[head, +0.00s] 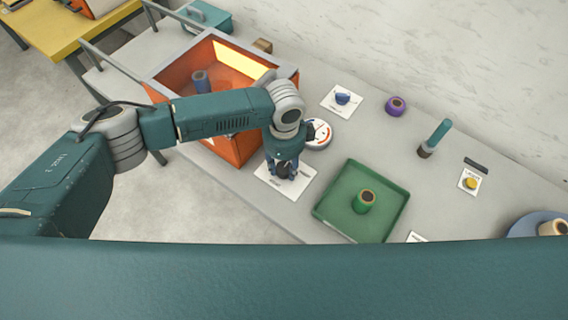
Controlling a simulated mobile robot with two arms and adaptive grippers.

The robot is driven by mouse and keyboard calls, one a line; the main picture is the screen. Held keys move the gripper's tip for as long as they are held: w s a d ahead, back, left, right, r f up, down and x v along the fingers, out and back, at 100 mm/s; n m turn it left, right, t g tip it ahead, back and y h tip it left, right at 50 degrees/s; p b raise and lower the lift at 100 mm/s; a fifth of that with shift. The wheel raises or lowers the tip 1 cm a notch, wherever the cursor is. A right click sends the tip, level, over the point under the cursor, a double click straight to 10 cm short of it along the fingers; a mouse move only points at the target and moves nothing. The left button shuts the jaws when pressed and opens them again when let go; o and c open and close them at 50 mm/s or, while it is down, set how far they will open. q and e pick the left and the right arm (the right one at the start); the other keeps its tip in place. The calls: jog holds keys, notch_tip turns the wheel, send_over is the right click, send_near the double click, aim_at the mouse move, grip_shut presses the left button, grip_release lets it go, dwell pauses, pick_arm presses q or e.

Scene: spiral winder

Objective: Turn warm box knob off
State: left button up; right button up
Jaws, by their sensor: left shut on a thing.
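The warm box (233,148) is an orange open-topped box with a grey rim and a yellow lit strip inside its back wall. A white label card (302,187) lies on the table just in front of its right corner. My left gripper (284,172) points down over this card and is shut on the warm box knob. The gripper hides most of the knob, so its pointer position cannot be told. My right gripper is not in view.
A round white dial (320,134) is close behind my left gripper. A blue knob (343,98) on a card, a purple spool (396,105), a teal-handled post (436,138) and a yellow button (470,183) stand farther right. A green tray (335,222) holds a green spool (364,201).

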aim_at(285, 166)
pick_arm(q)
jog(key=n+p, duration=0.3)
jog(key=shift+s+d+r, duration=0.1)
jog(key=shift+d+r, duration=0.05)
jog(key=shift+r, duration=0.1)
jog(key=n+p, duration=0.3)
jog(key=shift+n, duration=0.4)
jog(key=n+p, duration=0.2)
jog(key=shift+n, duration=0.4)
jog(key=shift+w+f+n+p, duration=0.1)
jog(key=shift+w+n+p, duration=0.1)
jog(key=shift+n+p, duration=0.35)
jog(key=shift+w+n, duration=0.1)
jog(key=shift+n, duration=0.25)
jog(key=o, duration=1.1)
jog(key=shift+o, duration=0.2)
jog(key=shift+f, duration=0.1)
notch_tip(285, 166, up, 12)
